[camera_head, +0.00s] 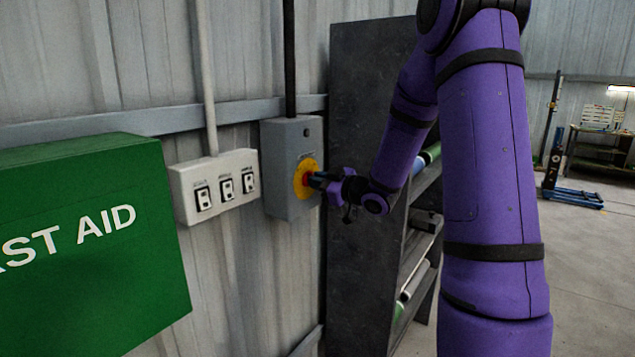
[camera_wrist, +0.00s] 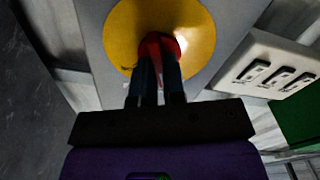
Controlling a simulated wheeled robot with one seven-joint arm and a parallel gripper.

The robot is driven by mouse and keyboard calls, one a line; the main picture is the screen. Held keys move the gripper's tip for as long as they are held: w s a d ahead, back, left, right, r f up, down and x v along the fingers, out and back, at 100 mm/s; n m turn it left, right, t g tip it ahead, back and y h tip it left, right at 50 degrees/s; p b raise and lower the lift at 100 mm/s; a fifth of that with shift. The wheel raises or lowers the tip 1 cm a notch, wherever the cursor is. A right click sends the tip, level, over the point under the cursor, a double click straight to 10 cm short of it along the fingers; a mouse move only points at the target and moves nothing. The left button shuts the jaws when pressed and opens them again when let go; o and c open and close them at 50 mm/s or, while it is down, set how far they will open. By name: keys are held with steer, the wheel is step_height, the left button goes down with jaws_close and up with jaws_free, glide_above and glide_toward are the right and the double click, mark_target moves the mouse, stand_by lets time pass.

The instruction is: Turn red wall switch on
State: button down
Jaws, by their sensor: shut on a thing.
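The red wall switch (camera_head: 307,179) sits on a round yellow plate (camera_head: 301,172) on the face of a grey wall box (camera_head: 281,143). In the wrist view the red switch (camera_wrist: 155,44) shows between and around my fingertips, in front of the yellow plate (camera_wrist: 196,30). My gripper (camera_head: 316,181) reaches the box from the right and is shut on the red switch; its dark fingers also show in the wrist view (camera_wrist: 157,68). The fingers hide part of the switch, and I cannot tell its setting.
A white panel (camera_head: 216,184) with three rocker switches is just left of the grey box. A green first aid box (camera_head: 92,245) is further left. A dark shelf unit (camera_head: 352,240) with rolls stands close on the right. Open floor (camera_head: 590,260) lies far right.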

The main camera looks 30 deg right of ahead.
steer(key=m, duration=1.3)
steer(key=shift+d+f, duration=0.1)
steer(key=shift+d, duration=0.05)
steer(key=shift+m, duration=0.4)
steer(key=c, duration=1.2)
jaws_free()
steer(key=v, duration=1.1)
steer(key=shift+w, duration=0.15)
